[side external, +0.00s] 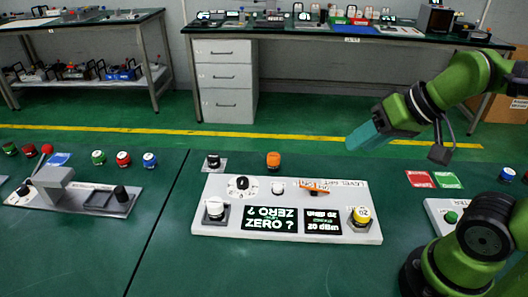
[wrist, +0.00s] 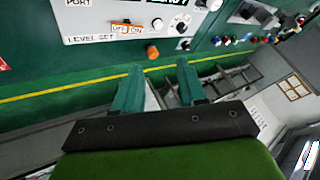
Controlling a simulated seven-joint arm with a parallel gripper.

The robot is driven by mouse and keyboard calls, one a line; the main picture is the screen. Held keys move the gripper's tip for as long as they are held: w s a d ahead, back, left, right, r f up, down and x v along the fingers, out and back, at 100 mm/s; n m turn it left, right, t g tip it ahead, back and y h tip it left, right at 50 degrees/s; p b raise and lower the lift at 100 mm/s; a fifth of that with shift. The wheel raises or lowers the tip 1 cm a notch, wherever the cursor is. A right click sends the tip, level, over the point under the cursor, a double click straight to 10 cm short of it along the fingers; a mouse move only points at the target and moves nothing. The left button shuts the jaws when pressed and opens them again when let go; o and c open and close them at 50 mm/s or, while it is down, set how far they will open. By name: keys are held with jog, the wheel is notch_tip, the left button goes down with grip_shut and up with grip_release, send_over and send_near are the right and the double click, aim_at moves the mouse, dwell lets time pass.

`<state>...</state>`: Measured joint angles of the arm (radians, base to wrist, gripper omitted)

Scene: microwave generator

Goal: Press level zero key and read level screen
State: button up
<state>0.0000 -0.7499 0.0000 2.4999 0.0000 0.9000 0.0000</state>
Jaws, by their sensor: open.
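A white instrument panel (side external: 285,236) lies on the green table in the side view. Its left screen (side external: 270,219) reads "ZERO ?" with a smaller line above. A white-topped button (side external: 215,208) sits at the left, a small white knob (side external: 278,188) in the middle, and a yellow-topped knob (side external: 361,214) at the right. I cannot tell which is the level zero key. My gripper (side external: 360,141) is open and empty, raised behind the panel's right end. In the wrist view, its fingers (wrist: 157,76) are apart, with the panel (wrist: 85,32) beyond.
A black dial (side external: 242,184) and orange switch (side external: 313,187) stand on the panel. An orange knob (side external: 273,160) and black knob (side external: 213,160) stand behind it. Another panel with a grey lever block (side external: 55,176) is at left. Red and green squares (side external: 420,179) lie at right.

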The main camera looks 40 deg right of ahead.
grip_shut()
dwell(1.4)
